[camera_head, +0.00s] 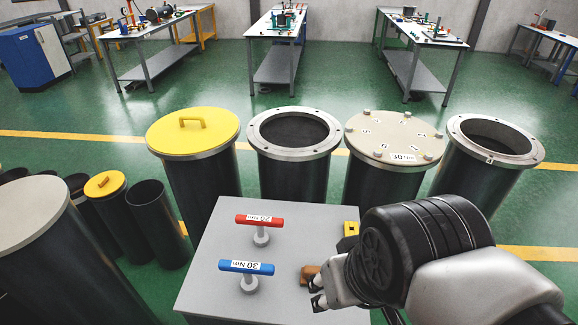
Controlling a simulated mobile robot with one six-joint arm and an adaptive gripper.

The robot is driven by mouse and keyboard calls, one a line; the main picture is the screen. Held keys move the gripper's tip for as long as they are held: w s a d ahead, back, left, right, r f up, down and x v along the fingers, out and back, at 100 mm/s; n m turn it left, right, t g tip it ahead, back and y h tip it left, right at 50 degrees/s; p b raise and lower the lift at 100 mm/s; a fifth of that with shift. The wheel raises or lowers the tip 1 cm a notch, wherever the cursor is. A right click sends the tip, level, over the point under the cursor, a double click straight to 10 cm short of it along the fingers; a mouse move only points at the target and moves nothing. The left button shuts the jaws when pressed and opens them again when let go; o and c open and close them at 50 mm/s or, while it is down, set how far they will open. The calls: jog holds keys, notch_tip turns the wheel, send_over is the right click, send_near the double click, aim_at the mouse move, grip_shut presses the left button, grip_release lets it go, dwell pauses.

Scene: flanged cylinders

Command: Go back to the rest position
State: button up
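My gripper (316,293) is at the lower middle right, over the right part of the grey box top (215,290). Its two dark fingertips point left and stand apart, with nothing visible between them. A small brown piece (310,272) lies on the box just behind the fingertips; my gripper partly hides it, and I cannot tell whether they touch. A red T-handled tool (259,219) marked 20 Nm and a blue T-handled tool (246,267) marked 30 Nm stand upright on the box to the left of my gripper.
Behind the box stand a yellow-lidded cylinder (193,131), two open flanged cylinders (294,116) (532,152) and one with a bolted beige cover (396,136). A yellow block (350,229) sits at the box's right edge. More cylinders stand left. Green floor and worktables (275,65) lie beyond.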

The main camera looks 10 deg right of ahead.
jog(key=shift+r+t, duration=0.25)
jog(key=shift+t, duration=0.05)
notch_tip(320, 180, down, 7)
jog(key=b, duration=0.7)
dwell(0.5)
